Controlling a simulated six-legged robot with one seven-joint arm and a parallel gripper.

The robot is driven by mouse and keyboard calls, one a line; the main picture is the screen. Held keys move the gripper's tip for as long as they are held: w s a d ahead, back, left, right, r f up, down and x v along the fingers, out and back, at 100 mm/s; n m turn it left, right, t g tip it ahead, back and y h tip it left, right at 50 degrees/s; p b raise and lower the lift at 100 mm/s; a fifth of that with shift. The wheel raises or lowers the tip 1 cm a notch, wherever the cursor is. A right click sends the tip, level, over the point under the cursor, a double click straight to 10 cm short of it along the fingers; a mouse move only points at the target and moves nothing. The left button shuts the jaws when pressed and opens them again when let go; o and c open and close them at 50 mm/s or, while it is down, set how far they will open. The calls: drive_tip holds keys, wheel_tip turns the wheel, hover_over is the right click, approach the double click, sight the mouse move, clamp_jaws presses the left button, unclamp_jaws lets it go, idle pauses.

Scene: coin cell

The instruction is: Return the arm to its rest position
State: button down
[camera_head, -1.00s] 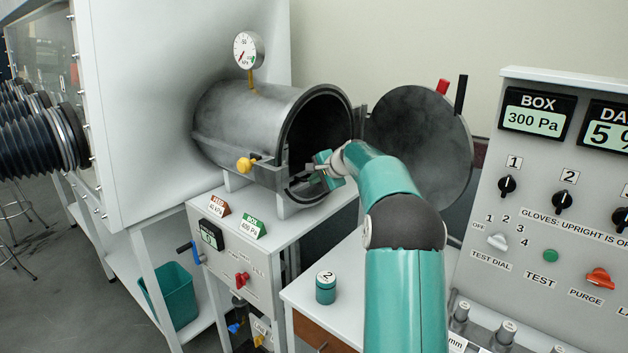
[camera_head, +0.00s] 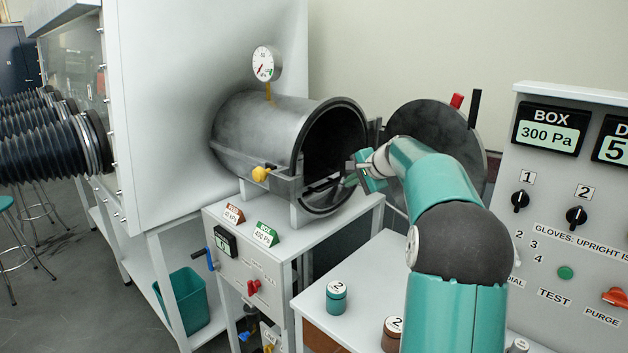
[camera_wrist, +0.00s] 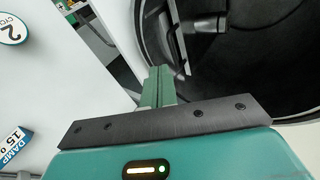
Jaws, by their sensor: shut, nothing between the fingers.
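My arm (camera_head: 445,195) is raised and bent forward, reaching toward the open mouth of the grey cylindrical chamber (camera_head: 250,130). My gripper (camera_head: 350,178) is just outside the right side of the chamber mouth, small and partly dark against it. In the wrist view, my gripper's green fingers (camera_wrist: 158,88) are together, with nothing seen between them. The dark chamber opening (camera_wrist: 250,55) fills the upper right of the wrist view. The chamber door (camera_head: 435,125) stands open to the right, partly hidden behind my arm.
A teal number 2 jar (camera_head: 337,300) and a brown number 2 jar (camera_head: 392,335) stand on the white bench (camera_head: 365,265), beside my arm. A control panel (camera_head: 570,190) is at the right. Black gloves (camera_head: 50,150) stick out at the left.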

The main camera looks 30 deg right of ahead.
drive_tip(key=s+a+r+n+g, duration=0.1)
drive_tip(key=s+a+n, duration=0.2)
drive_tip(key=s+a, duration=0.35)
drive_tip(key=s+a+n+g, duration=0.1)
drive_tip(key=s+a+n, duration=0.15)
drive_tip(key=a, duration=0.75)
drive_tip(key=s+a+r+n+g, duration=0.1)
drive_tip(key=s+a+n, duration=0.2)
drive_tip(key=s+a, duration=0.4)
drive_tip(key=s+a+f+n, duration=0.2)
drive_tip(key=s+a+f, duration=0.1)
drive_tip(key=s, duration=0.4)
drive_tip(key=s+a+f+n+g+h, duration=0.1)
drive_tip(key=s+a+f+n, duration=0.2)
drive_tip(key=s, duration=0.4)
drive_tip(key=s+a+f+n, duration=0.2)
drive_tip(key=s+a+f, duration=0.1)
drive_tip(key=s, duration=0.4)
drive_tip(key=shift+s+a+n+h, duration=0.2)
drive_tip(key=shift+a+n+h, duration=0.15)
drive_tip(key=shift+a, duration=0.25)
drive_tip(key=shift+d, duration=0.25)
